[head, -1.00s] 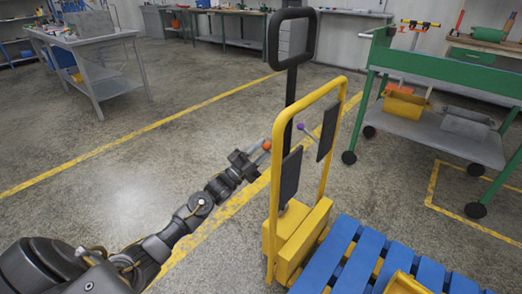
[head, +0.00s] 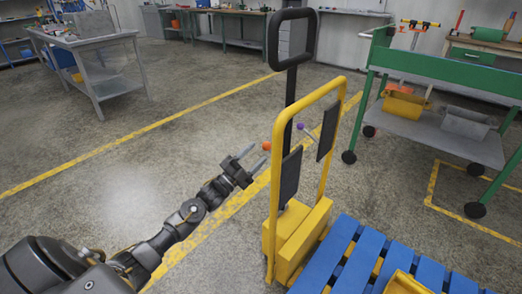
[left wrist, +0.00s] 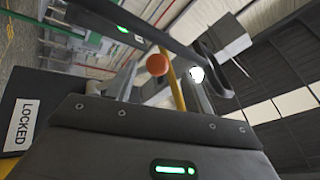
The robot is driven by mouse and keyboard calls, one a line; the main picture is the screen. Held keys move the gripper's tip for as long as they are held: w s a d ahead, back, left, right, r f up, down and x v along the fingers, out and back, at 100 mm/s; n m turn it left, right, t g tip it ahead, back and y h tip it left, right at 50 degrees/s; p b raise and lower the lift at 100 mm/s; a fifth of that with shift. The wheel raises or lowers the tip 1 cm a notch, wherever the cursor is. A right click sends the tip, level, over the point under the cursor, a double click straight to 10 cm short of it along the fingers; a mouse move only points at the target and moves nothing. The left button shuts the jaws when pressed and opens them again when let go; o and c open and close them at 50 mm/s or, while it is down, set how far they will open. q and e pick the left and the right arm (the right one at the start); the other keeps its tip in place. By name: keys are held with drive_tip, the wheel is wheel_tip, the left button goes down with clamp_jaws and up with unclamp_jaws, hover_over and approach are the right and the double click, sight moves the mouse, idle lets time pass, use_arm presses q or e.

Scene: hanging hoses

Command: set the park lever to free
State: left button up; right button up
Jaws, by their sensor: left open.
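A lever with an orange ball knob (head: 267,146) stands at the left side of the yellow frame (head: 275,190) of the cart in the head view. The orange knob also shows near the middle of the left wrist view (left wrist: 157,65). A second lever with a purple knob (head: 300,126) is a little to its right. My left gripper (head: 256,158) is open and empty, just below and left of the orange knob, apart from it. A dark plate with a white LOCKED label (left wrist: 27,122) shows at the left of the wrist view. My right gripper is out of view.
The cart has a tall black handle (head: 290,60) and dark pads on its frame. A blue slatted pallet (head: 345,262) lies at front right. A green and grey trolley (head: 440,135) stands at right. The floor left of the cart is clear.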

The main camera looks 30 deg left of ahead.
use_arm(q)
drive_tip(key=v, duration=0.7)
drive_tip(key=shift+s, duration=0.2)
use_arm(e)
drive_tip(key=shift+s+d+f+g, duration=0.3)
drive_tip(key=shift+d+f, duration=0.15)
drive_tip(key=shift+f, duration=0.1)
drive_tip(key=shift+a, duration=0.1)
